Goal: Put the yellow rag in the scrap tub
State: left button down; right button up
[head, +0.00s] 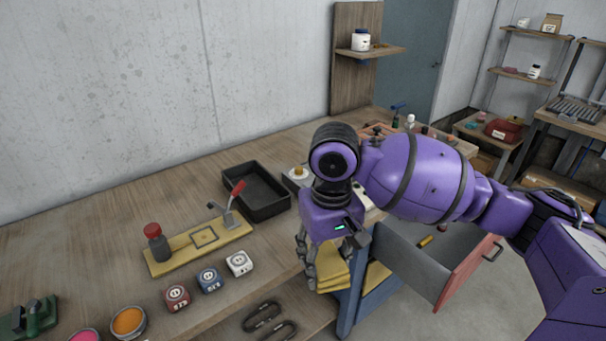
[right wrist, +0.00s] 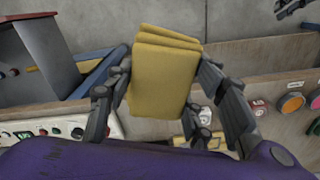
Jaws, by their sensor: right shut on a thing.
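The yellow rag (right wrist: 163,80) is a folded, layered pad between the fingers of my right gripper (right wrist: 170,105) in the right wrist view. The right gripper is shut on it. In the head view the right gripper (head: 310,262) is at the bench's front edge, fingers pointing down, with the yellow rag (head: 334,274) beside and partly behind them. A black open rectangular tub (head: 284,206), which looks like the scrap tub, stands on the bench behind and left of the gripper. Its visible inside looks empty. My left gripper is not in the head view.
A yellow board with a red-handled lever clamp (head: 190,250) lies left of the tub. Several small labelled blocks (head: 209,280) and paint pots (head: 128,322) sit near the front edge. An open drawer (head: 410,262) juts out at the right. Dark metal links (head: 262,316) lie on the lower shelf.

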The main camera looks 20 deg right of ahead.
aim_at(256, 194)
jog(key=i+l+u, duration=0.5)
jog(key=l, duration=0.15)
jog(key=l+u, duration=0.3)
jog(key=i+l+u, duration=0.35)
jog(key=l+u, duration=0.15)
jog(key=l, duration=0.2)
jog(key=i+l+u, duration=0.25)
jog(key=l, duration=0.15)
jog(key=k, duration=0.1)
